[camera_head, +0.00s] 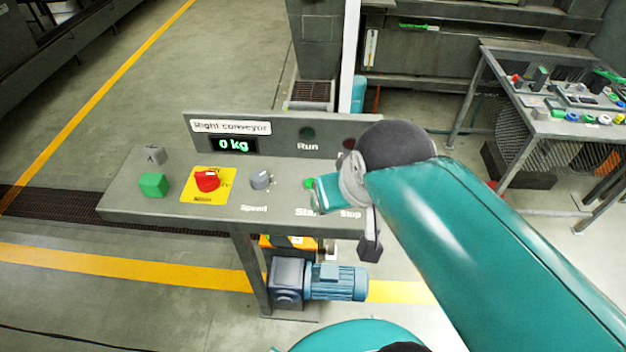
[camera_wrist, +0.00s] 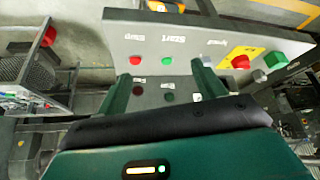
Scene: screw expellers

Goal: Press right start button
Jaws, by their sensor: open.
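The right conveyor panel (camera_head: 225,205) is a grey desk labelled "Right conveyor". Its green start button (camera_head: 309,183) shows beside my teal arm end in the head view, close to the "Start" label. In the wrist view, which is upside down, the green start button (camera_wrist: 167,60) and the red stop button (camera_wrist: 136,61) lie between and just beyond my fingers. My gripper (camera_wrist: 161,70) is open and empty, above the panel. I cannot tell whether it touches anything. My arm hides the stop button in the head view.
The panel also carries a speed knob (camera_head: 261,179), a red emergency button (camera_head: 207,180) on a yellow plate, a green block (camera_head: 153,185) and a 0 kg display (camera_head: 234,145). The Run lamp (camera_head: 307,133) looks dark. A blue motor (camera_head: 335,282) sits below. Another control desk (camera_head: 510,90) stands right.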

